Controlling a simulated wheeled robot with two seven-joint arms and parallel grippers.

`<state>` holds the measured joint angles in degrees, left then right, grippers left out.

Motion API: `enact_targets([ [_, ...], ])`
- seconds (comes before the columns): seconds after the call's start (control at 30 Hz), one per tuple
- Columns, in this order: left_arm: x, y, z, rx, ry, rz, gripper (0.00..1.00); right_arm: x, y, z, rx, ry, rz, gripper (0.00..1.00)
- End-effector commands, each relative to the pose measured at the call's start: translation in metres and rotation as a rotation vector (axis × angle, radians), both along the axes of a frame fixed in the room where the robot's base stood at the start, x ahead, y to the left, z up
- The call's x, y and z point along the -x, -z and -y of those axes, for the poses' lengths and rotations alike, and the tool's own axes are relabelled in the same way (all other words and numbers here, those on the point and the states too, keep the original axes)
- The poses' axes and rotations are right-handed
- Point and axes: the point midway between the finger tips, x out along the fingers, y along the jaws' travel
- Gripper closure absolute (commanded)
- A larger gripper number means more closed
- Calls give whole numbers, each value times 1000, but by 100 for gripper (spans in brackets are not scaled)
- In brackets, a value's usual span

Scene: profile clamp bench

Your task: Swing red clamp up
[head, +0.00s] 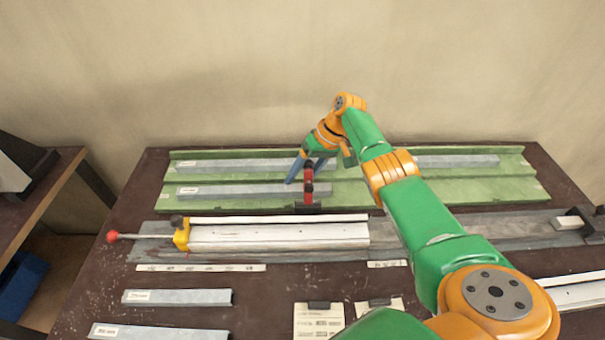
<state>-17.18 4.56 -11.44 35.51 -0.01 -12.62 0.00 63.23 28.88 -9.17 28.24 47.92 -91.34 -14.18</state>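The red clamp (309,186) stands upright near the front edge of the green fixture, its black foot at the bottom. My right gripper (305,175) reaches over the bench and points down at the clamp's upper end. Its two blue-grey fingers look spread, one to the left of the red part and one behind it to the right. I cannot tell whether a finger touches the clamp. My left gripper is not in view.
The green fixture (420,190) holds grey profiles (250,191). In front, a pale profile (280,236) lies by a yellow clamp (181,234) with a red-knobbed rod (112,237). Loose profiles (178,297) and paper cards (318,321) lie nearer. A side table (40,190) stands left.

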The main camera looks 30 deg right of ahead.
Motion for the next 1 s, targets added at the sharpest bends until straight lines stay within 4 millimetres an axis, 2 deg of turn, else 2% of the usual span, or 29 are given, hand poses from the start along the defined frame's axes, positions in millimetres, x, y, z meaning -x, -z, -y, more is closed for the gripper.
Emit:
enact_targets([
  [0.17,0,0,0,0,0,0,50,0,-5,2,0,0,2,35],
  [0.27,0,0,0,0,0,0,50,3,-21,11,3,1,5,35],
  [0.4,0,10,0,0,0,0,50,8,-45,23,1,0,5,35],
  [0.53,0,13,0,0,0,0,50,12,-60,29,0,0,1,35],
  [1.0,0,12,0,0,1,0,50,12,-63,30,0,0,-1,35],
])
